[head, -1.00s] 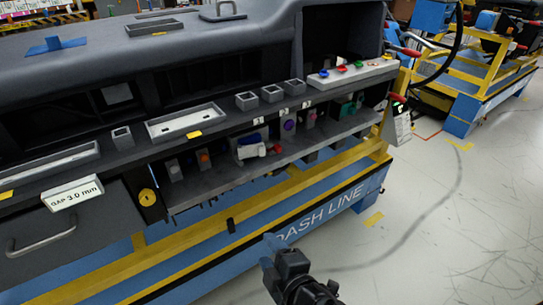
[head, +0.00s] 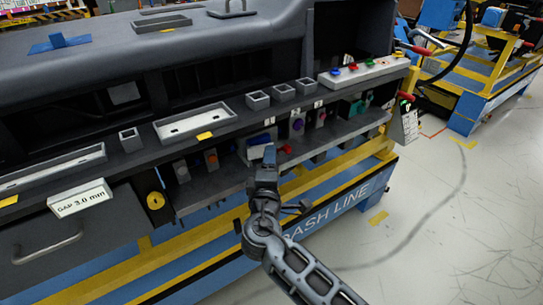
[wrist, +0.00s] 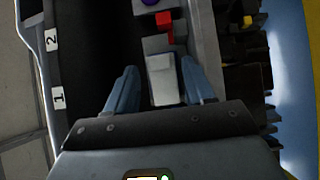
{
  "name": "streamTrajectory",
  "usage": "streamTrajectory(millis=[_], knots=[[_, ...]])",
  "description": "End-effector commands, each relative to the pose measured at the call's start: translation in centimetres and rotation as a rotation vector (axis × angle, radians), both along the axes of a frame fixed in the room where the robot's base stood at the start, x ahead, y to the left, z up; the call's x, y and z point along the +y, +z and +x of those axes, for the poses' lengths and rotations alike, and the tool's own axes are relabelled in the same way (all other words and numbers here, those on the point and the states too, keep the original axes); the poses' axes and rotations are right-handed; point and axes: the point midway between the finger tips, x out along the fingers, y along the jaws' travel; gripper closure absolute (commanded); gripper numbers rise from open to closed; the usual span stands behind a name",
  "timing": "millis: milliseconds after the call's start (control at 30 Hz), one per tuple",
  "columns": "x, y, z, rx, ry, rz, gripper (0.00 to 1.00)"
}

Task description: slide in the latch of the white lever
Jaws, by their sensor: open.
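The white lever (wrist: 162,78) shows in the wrist view as a pale grey-white block between my two fingers. A red piece (wrist: 165,27) lies just beyond its far end; a red piece also shows in the head view (head: 286,149), right of my fingers. My gripper (wrist: 159,68) is open, with one blue-grey finger on each side of the lever. I cannot tell whether either finger touches it. In the head view my gripper (head: 269,154) is at the shelf under the dashboard, in front of the grey housing with a blue part (head: 258,140), and hides most of the lever.
Orange (head: 211,158) and purple (head: 298,124) fittings stand on the shelf on either side. The dashboard ledge with small grey open boxes (head: 283,90) overhangs from above. A yellow rail (head: 225,224) runs below.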

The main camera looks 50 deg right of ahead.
Motion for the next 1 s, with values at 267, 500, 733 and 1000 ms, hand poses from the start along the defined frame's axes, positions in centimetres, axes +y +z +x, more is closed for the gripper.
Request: streamTrajectory(millis=[267,500,733,1000], knots=[[-1.7,0.0,1.2,0.000,0.001,0.001,0.47],[-1.7,-0.1,1.2,0.000,0.001,0.001,0.47],[-1.7,-0.1,1.2,0.000,0.001,0.001,0.69],[-1.7,-0.1,1.2,0.000,0.001,0.002,0.90]])
